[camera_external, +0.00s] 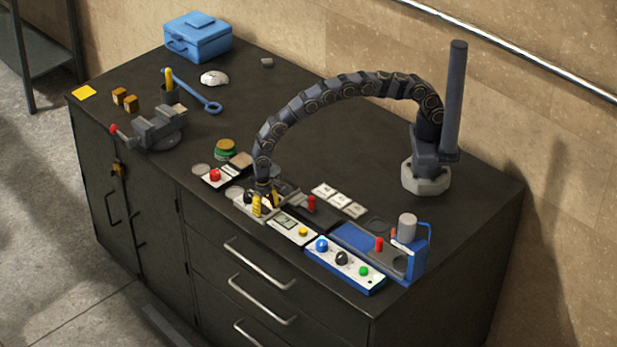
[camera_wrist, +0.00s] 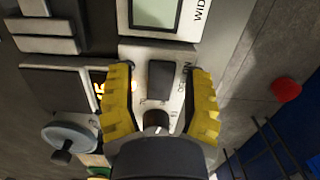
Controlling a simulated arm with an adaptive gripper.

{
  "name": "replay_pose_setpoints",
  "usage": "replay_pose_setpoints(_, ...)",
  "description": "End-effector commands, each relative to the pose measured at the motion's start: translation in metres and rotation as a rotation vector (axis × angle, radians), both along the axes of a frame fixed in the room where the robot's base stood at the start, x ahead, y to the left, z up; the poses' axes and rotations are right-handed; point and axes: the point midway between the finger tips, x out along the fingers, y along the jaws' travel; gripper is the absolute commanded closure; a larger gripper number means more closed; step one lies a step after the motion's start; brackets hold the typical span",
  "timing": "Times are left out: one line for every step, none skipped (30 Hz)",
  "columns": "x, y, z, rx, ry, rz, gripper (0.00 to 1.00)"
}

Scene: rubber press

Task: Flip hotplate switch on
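The hotplate's pale front panel (camera_external: 245,206) lies below my gripper (camera_external: 265,203) in the external view, partly hidden by it. In the wrist view, a dark rectangular rocker switch (camera_wrist: 162,82) is on this panel, with small lettering beside it that is partly hidden. A dark round knob (camera_wrist: 155,120) sits nearer the palm. My gripper's yellow fingers (camera_wrist: 160,75) are apart, one on each side of the switch and knob, with nothing held. Whether the fingertips touch the panel I cannot tell. A dark square plate (camera_wrist: 55,90) lies left of the panel.
A panel with a screen (camera_wrist: 168,12) adjoins the hotplate. A blue-edged box with coloured knobs (camera_external: 343,262) stands to its right, and a red-button box (camera_external: 214,176) to its left. A vise (camera_external: 157,130) is farther left. The table's middle is clear.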

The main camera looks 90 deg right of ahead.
Motion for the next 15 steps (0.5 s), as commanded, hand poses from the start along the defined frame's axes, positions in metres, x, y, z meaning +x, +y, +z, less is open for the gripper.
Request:
replay_pose_setpoints(0.001,0.000,0.001,0.001,-0.002,0.000,0.43)
replay_pose_setpoints(0.001,0.000,0.001,0.001,-0.002,0.000,0.43)
replay_pose_setpoints(0.001,0.000,0.001,0.001,-0.003,-0.001,0.43)
replay_pose_setpoints(0.001,0.000,0.001,0.001,-0.003,-0.001,0.43)
replay_pose_setpoints(0.001,0.000,0.001,0.001,-0.004,-0.001,0.43)
replay_pose_setpoints(0.002,0.000,0.002,0.001,-0.004,-0.001,0.43)
replay_pose_setpoints(0.002,0.000,0.002,0.001,-0.004,-0.001,0.43)
replay_pose_setpoints(0.002,-0.001,0.002,0.001,-0.004,-0.001,0.43)
replay_pose_setpoints(0.002,-0.001,0.002,0.001,-0.004,-0.001,0.43)
replay_pose_setpoints(0.002,-0.001,0.003,0.001,-0.006,-0.001,0.43)
replay_pose_setpoints(0.002,-0.001,0.003,0.001,-0.006,-0.001,0.43)
replay_pose_setpoints(0.002,-0.001,0.005,0.001,-0.006,-0.001,0.43)
replay_pose_setpoints(0.002,-0.001,0.007,0.001,-0.006,-0.001,0.43)
replay_pose_setpoints(0.003,-0.001,0.009,0.001,-0.006,-0.001,0.43)
replay_pose_setpoints(0.003,-0.001,0.013,0.002,-0.006,-0.001,0.43)
